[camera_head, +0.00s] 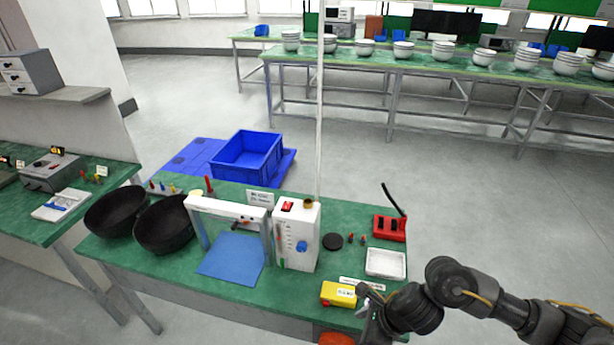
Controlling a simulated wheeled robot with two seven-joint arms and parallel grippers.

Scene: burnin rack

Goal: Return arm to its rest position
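My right arm comes in from the lower right. My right gripper (368,307) is low at the front right corner of the green table (180,262). It appears just right of a yellow box with a white label (340,294); I cannot tell whether they touch. The gripper is small and seen from the side, so its opening and anything between its fingers are unclear. My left arm and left gripper are not in view.
The table holds two black bowls (165,224), a grey frame over a blue mat (231,256), a white instrument (297,236), a red holder (389,228) and a white tray (386,263). A blue crate (247,154) stands on the floor behind. Open floor lies to the right.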

